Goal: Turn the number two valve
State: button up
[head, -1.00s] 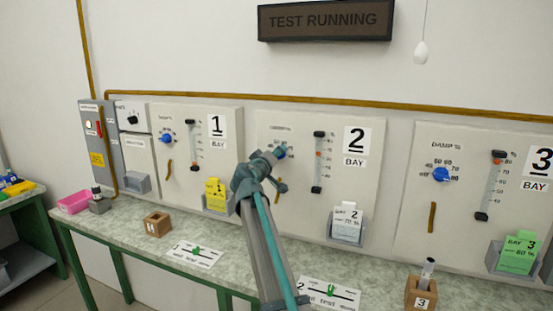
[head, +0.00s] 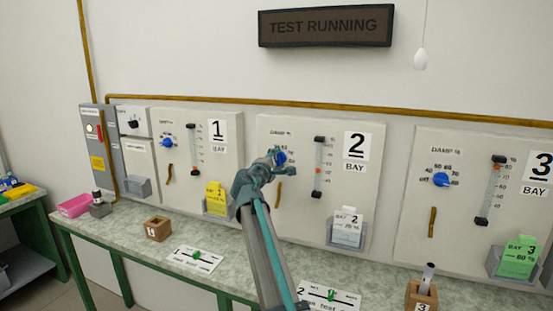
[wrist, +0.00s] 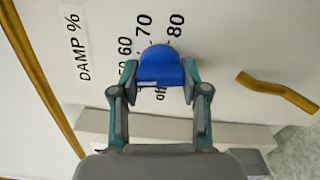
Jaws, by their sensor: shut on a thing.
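The number two valve is a blue knob (head: 281,158) on the bay 2 panel (head: 296,215), under a "DAMP %" label. In the wrist view the blue knob (wrist: 160,64) sits amid a printed scale with 60, 70, 80 and "off" legible. My gripper (wrist: 158,78) is shut on the knob, one finger on each side of it. I cannot tell the knob's exact setting.
A vertical gauge (head: 318,167) and a card holder (head: 346,233) are right of the knob. A brown handle-like strip (head: 278,194) is below it. Bay 1 (head: 217,131) and bay 3 (head: 538,166) have similar panels. The dark sign (head: 325,26) reads "TEST RUNNING".

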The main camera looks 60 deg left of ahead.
jog(key=n+p, duration=0.2)
jog(key=n, duration=0.2)
jog(key=shift+r+n, duration=0.1)
jog(key=shift+n, duration=0.2)
jog(key=n+p, duration=0.4)
jog(key=shift+d+n, duration=0.1)
jog(key=shift+n, duration=0.2)
jog(key=n+p, duration=0.3)
jog(key=n, duration=0.1)
jog(key=shift+w+p, duration=0.1)
jog(key=shift+p, duration=0.3)
jog(key=shift+d+f+n+p, duration=0.1)
jog(key=shift+f+n+p, duration=0.1)
jog(key=shift+n+p, duration=1.65)
jog(key=shift+n, duration=0.45)
jog(key=shift+f, duration=0.1)
jog(key=o, duration=1.2)
jog(key=shift+c, duration=0.2)
